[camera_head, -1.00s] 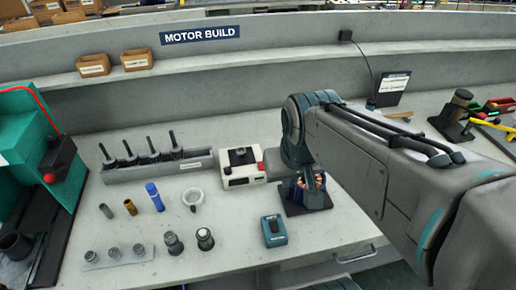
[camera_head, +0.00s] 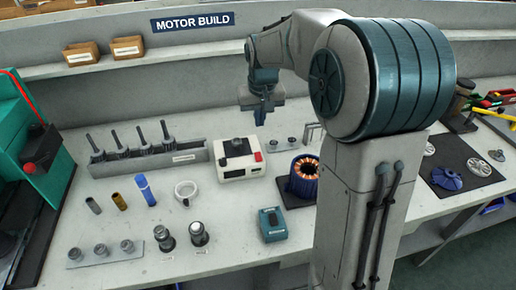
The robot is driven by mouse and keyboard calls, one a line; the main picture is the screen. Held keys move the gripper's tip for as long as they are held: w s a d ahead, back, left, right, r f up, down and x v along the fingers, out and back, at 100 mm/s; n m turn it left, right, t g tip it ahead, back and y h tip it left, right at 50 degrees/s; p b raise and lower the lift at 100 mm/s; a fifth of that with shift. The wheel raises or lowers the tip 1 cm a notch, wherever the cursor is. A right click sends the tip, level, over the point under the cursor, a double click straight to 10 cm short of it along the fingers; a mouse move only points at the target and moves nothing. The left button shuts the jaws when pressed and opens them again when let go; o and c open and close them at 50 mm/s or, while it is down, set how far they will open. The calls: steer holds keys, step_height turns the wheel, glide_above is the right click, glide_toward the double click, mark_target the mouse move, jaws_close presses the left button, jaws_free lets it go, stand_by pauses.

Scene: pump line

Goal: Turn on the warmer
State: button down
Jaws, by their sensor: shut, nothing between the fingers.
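The warmer appears to be the white box (camera_head: 231,172) with a black top plate, near the middle of the bench. A red switch (camera_head: 258,157) sits at its front right corner. No lit lamp is clear on it, so I cannot tell whether it is on. My gripper (camera_head: 260,118) points down above and behind the box's right side, apart from it. Its fingers are shut and hold nothing. The fingertips are small and dark in this view.
A grey rack (camera_head: 150,158) with several upright tools stands left of the box. A copper-wound stator (camera_head: 304,174) stands to the right. A white ring (camera_head: 186,190), a blue tube (camera_head: 146,190) and a teal device (camera_head: 271,224) are in front. My arm covers the bench at right.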

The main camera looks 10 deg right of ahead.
mark_target(258, 154)
steer(key=w+f, duration=0.1)
steer(key=f, duration=0.8)
steer(key=w+f+p, duration=0.1)
steer(key=f, duration=0.3)
steer(key=shift+w+f, duration=0.3)
steer(key=shift+f, duration=0.1)
steer(key=shift+d, duration=0.1)
